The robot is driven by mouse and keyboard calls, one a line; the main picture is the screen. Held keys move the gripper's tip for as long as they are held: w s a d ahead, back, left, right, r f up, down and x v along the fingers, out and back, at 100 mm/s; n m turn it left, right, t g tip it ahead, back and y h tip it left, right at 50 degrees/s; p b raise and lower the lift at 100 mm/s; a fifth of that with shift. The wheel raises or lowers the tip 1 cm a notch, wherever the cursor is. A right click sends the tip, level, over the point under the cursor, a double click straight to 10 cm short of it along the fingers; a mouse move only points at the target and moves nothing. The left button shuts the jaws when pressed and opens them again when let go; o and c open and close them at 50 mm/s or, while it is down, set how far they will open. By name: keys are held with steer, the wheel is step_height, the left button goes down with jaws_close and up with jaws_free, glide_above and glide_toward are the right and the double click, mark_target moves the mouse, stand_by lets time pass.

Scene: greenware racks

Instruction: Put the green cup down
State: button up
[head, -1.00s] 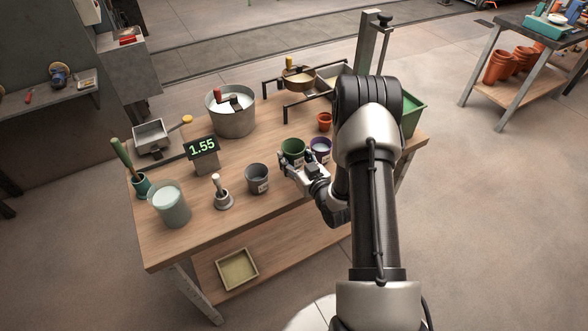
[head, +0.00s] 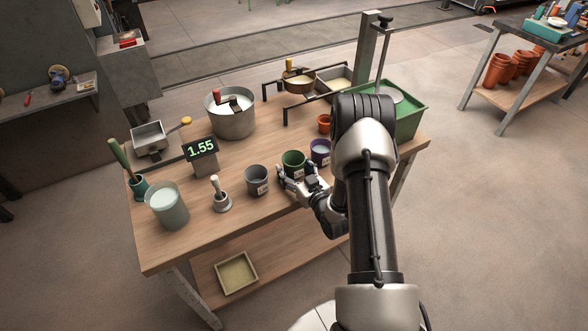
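The green cup (head: 293,162) stands upright on the wooden workbench (head: 180,235), between a dark grey cup and a purple cup. The pale label on its near side is visible. My gripper (head: 297,178) is low at the near side of the green cup. Its fingers look spread apart to the left and right of the cup's lower part, open. Whether a fingertip still touches the cup is too small to tell.
The grey cup (head: 256,180) is close on the left, the purple cup (head: 320,152) close on the right. A small terracotta pot (head: 324,124) is behind. A display (head: 201,152) reads 1.55. A plunger-like tool (head: 221,198) and bucket (head: 167,205) stand further left.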

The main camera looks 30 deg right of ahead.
steer(key=shift+o, duration=0.4)
steer(key=shift+r, duration=0.1)
steer(key=shift+s+r+p, duration=0.15)
steer(key=shift+s+p, duration=0.05)
steer(key=shift+p, duration=0.1)
steer(key=s+r+p, duration=0.2)
steer(key=s, duration=0.9)
steer(key=w+r+n+g, duration=0.3)
steer(key=w+r+g, duration=0.15)
steer(key=r, duration=0.25)
steer(key=s+a+r+m+g+h, duration=0.1)
steer(key=s+a+r+g+h, duration=0.2)
steer(key=r, duration=0.8)
steer(key=s+a+r+g+y, duration=0.1)
steer(key=s+a+r, duration=0.2)
steer(key=s, duration=0.5)
steer(key=s+a+r+m+g+y, duration=0.1)
steer(key=s+a+r, duration=0.2)
steer(key=s+a, duration=0.3)
steer(key=s+a+r+m+g+y, duration=0.1)
steer(key=s+a+r+g, duration=0.1)
steer(key=s, duration=0.8)
steer(key=shift+a+r, duration=0.9)
steer(key=shift+a, duration=0.35)
